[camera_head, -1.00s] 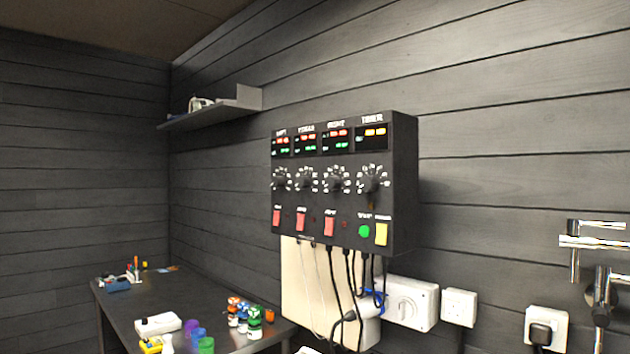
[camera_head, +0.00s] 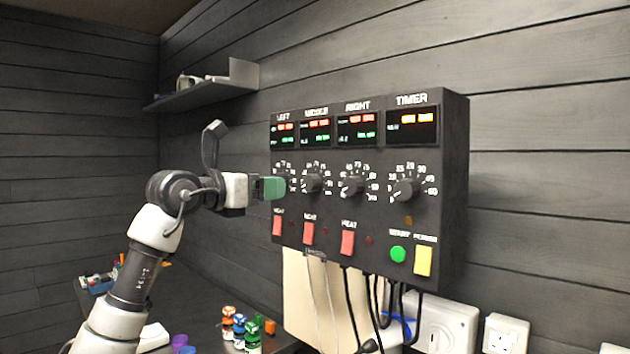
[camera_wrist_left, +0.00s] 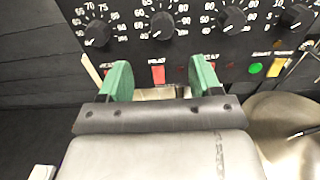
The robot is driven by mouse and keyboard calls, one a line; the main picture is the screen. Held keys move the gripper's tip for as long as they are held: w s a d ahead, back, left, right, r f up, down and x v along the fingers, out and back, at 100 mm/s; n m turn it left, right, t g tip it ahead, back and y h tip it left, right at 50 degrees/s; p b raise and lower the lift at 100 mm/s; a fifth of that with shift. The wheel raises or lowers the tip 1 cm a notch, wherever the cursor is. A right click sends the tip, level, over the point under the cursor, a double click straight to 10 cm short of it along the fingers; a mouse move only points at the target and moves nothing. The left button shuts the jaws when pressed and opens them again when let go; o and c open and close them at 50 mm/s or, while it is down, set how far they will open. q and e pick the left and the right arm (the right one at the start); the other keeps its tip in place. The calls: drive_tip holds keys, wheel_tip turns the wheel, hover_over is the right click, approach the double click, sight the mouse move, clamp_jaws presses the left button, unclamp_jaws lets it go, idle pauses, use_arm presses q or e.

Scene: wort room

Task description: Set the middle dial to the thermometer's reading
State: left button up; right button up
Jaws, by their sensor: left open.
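The middle dial (camera_head: 312,183) is a black knob ringed by white numbers, second from the left on a black control box (camera_head: 455,190). The middle dial also shows in the left wrist view (camera_wrist_left: 162,25), above the gap between my fingers. My left gripper (camera_head: 274,188) has green fingers and is open and empty. In the head view it covers part of the left dial (camera_head: 284,177). In the left wrist view my left gripper (camera_wrist_left: 161,80) spans the middle red switch (camera_wrist_left: 158,74). No thermometer can be made out. My right gripper is out of view.
The right dial (camera_head: 353,186) and timer dial (camera_head: 404,191) sit beside the middle one, under lit displays (camera_head: 357,130) too small to read. Red switches line the box's lower part. Cables hang beneath. Small coloured containers (camera_head: 240,328) stand on the bench below.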

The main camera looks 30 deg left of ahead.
sight(307, 183)
use_arm(q)
drive_tip(key=p+x, duration=0.2)
drive_tip(key=x, duration=0.2)
drive_tip(key=p+x, duration=0.2)
drive_tip(key=x, duration=0.3)
drive_tip(key=shift+w+d+r, duration=0.1)
drive_tip(key=shift+w+d, duration=0.15)
drive_tip(key=shift+d, duration=0.1)
drive_tip(key=shift+w+d+p, duration=0.15)
drive_tip(key=shift+w+p, duration=0.15)
drive_tip(key=shift+w, duration=0.05)
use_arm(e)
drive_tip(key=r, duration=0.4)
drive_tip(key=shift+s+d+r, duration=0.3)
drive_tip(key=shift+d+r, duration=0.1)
use_arm(q)
drive_tip(key=shift+c, duration=1.1)
drive_tip(key=c, duration=0.7)
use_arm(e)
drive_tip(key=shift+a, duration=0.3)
